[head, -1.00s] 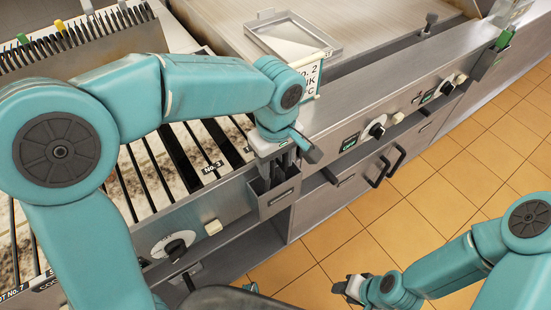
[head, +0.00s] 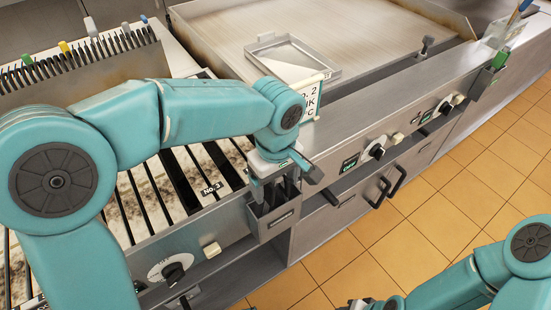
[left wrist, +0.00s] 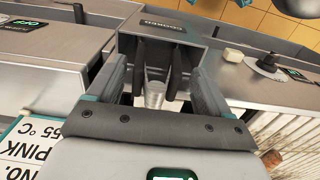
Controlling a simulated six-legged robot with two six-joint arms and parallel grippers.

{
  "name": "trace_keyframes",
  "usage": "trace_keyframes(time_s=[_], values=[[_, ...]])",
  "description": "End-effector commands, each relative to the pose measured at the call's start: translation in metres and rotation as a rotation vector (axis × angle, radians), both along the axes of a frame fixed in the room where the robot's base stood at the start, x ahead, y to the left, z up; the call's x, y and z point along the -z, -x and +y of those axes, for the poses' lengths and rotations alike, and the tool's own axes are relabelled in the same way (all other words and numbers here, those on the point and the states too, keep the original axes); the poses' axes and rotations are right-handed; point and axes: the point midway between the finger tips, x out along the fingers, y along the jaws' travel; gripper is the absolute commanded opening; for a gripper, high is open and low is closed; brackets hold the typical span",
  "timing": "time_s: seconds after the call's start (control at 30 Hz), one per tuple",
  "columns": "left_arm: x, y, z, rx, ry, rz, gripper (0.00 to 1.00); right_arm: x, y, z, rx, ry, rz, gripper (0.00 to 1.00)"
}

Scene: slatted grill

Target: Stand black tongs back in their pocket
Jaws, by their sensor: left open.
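The black tongs (left wrist: 139,68) show in the left wrist view as two dark arms reaching into a metal pocket (left wrist: 125,45) with a dark label. A silver ribbed piece (left wrist: 155,93) lies between the arms, near my gripper; I cannot tell if it belongs to the tongs. In the head view the pocket (head: 272,226) hangs on the grill's front edge, with dark arms inside it. My left gripper (head: 283,180) is just above the pocket, open, with its fingers (left wrist: 160,85) on either side of the tongs. My right gripper (head: 360,303) is cut off by the bottom edge.
The slatted grill (head: 160,200) lies left of the pocket, with a knob (head: 173,272) on its front. A sign (head: 314,98) and a shallow metal tray (head: 292,57) are behind the gripper. The tiled floor (head: 440,215) is clear.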

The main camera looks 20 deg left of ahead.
Motion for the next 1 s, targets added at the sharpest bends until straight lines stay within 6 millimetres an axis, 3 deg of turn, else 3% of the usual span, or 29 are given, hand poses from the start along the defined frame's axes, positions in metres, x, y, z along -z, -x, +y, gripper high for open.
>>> trace_keyframes(time_s=[0.3, 0.5, 0.7, 1.0], values=[[-0.083, 0.0, -0.001, 0.0, 0.003, -0.005, 0.8, -0.01, 0.0, 0.0, 0.0, 0.0, 0.0, 0.43], [-0.127, 0.001, -0.001, 0.0, 0.003, -0.003, 0.8, -0.016, 0.0, 0.0, 0.0, 0.0, 0.0, 0.43], [-0.149, 0.001, -0.002, 0.0, 0.002, -0.001, 0.8, -0.02, 0.0, 0.0, 0.0, 0.0, 0.0, 0.43], [-0.152, 0.001, -0.001, 0.0, 0.001, 0.001, 0.8, -0.02, 0.0, 0.0, 0.0, 0.0, 0.0, 0.43]])
